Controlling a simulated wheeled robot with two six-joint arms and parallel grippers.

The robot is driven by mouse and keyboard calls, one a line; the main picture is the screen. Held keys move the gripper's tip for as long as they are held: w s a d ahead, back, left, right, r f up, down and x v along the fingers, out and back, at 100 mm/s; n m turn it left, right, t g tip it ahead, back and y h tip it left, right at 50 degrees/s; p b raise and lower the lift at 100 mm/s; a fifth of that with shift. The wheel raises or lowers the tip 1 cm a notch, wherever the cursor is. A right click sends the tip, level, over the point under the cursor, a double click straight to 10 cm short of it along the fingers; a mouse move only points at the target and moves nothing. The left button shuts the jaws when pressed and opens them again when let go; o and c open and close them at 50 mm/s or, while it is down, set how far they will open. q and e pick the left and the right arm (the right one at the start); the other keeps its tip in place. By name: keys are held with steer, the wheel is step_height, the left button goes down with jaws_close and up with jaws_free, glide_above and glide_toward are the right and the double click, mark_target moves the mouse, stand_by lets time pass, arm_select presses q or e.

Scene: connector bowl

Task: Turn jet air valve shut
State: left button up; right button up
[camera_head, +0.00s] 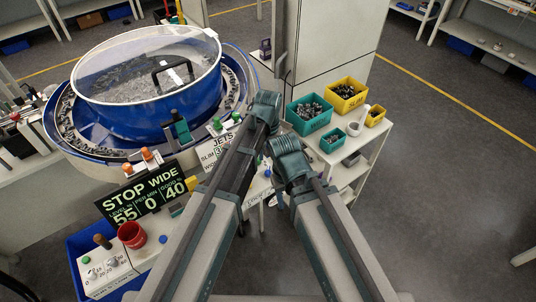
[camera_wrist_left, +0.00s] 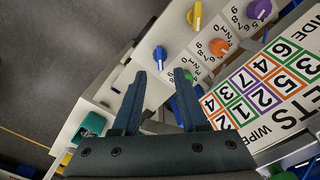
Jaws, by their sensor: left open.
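My left gripper (camera_wrist_left: 162,82) is open and empty in the left wrist view, its two dark fingers pointing at a pale panel with coloured knobs. A blue knob (camera_wrist_left: 160,55) shows just beyond the fingertips. An orange knob (camera_wrist_left: 219,47), a yellow knob (camera_wrist_left: 194,15) and a purple knob (camera_wrist_left: 259,8) sit farther right, beside printed number scales. Which knob is the jet air valve I cannot tell. The JETS board (camera_wrist_left: 270,95) with a coloured number grid is right of the fingers; it also shows in the head view (camera_head: 218,148). My arms hide much of the panel there.
The blue bowl (camera_head: 150,110) with a clear lid stands at the left. A STOP WIDE display (camera_head: 140,196) and a red cup (camera_head: 132,235) are in front. A teal bin (camera_head: 309,113) and yellow bin (camera_head: 344,95) stand on a shelf at right.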

arm_select(q)
step_height(320, 180, up, 7)
steer(key=p, duration=0.6)
arm_select(e)
step_height(320, 180, up, 7)
arm_select(q)
steer(key=s+a+f+m+b, duration=0.1)
steer(key=s+a+f+b, duration=0.1)
steer(key=s, duration=0.6)
steer(key=s+a+f+m+y+b, duration=0.1)
steer(key=s+a+f+b, duration=0.2)
steer(key=s, duration=0.6)
steer(key=shift+a, duration=0.45)
arm_select(e)
step_height(320, 180, down, 5)
steer(key=shift+f, duration=0.1)
